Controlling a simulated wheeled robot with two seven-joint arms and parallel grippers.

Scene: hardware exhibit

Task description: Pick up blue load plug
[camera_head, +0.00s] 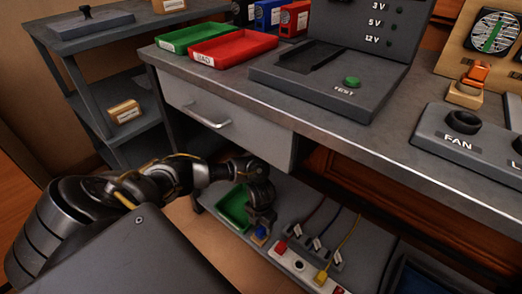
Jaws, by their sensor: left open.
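A small blue plug (260,232) shows low on the shelf under the workbench, just right of the green tray. My left gripper (261,220) reaches in from the left and points down at the blue plug. Its jaws are open around or just above the plug; I cannot tell whether they touch it. The gripper hides the top of the plug. My right gripper is not in view.
A green tray (233,207) lies beside the gripper on the lower shelf. Red (281,246) and yellow (321,277) plugs with cables stand to the right. The workbench edge and closed drawer (225,122) overhang the shelf.

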